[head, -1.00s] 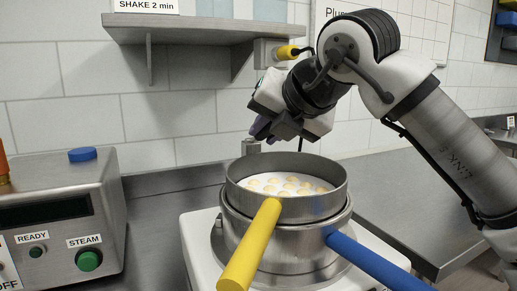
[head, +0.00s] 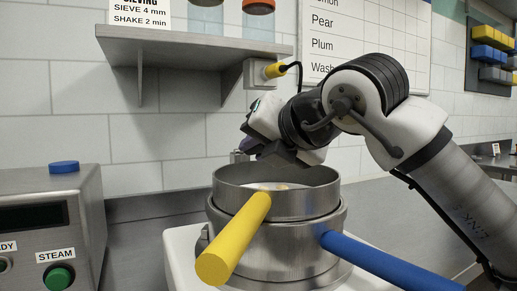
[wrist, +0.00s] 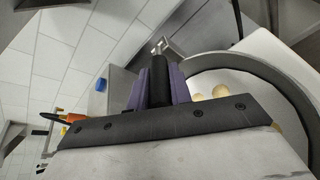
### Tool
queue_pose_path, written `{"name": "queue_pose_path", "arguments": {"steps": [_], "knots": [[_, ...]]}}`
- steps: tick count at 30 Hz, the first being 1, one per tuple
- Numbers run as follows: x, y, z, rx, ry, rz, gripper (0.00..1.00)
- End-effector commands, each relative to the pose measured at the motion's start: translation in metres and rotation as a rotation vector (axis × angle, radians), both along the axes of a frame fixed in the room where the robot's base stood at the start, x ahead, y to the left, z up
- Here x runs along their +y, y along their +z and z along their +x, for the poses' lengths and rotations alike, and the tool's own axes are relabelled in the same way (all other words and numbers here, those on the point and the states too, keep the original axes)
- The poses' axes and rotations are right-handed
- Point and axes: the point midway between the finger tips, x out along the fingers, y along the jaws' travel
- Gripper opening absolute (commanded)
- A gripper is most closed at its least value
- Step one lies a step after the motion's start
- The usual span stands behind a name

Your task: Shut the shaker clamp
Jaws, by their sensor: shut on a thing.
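A metal bracket (wrist: 166,45) shows just beyond the fingertips. A small metal part of the clamp (head: 238,156) stands beside the gripper in the head view. The clamp's latch is mostly hidden, so I cannot tell how far it is closed.
The upper sieve (head: 285,208) holds pale round gummies in white powder. A yellow handle (head: 235,240) and a blue handle (head: 385,263) stick out towards the front. A control box (head: 50,220) stands at left. A shelf (head: 190,48) hangs above.

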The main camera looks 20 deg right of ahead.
Motion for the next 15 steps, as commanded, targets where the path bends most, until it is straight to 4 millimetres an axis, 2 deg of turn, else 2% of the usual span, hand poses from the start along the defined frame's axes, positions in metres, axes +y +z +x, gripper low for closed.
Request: {"name": "queue_pose_path", "arguments": {"steps": [2, 3, 7, 15], "knots": [[-0.0006, 0.0010, 0.0001, -0.002, -0.002, 0.002, 0.00], [-0.0006, 0.0010, 0.0001, -0.002, -0.002, 0.002, 0.23], [-0.0005, 0.0007, 0.0001, -0.002, -0.001, 0.001, 0.40], [-0.0003, 0.0002, 0.0000, 0.000, 0.000, 0.001, 0.42]]}}
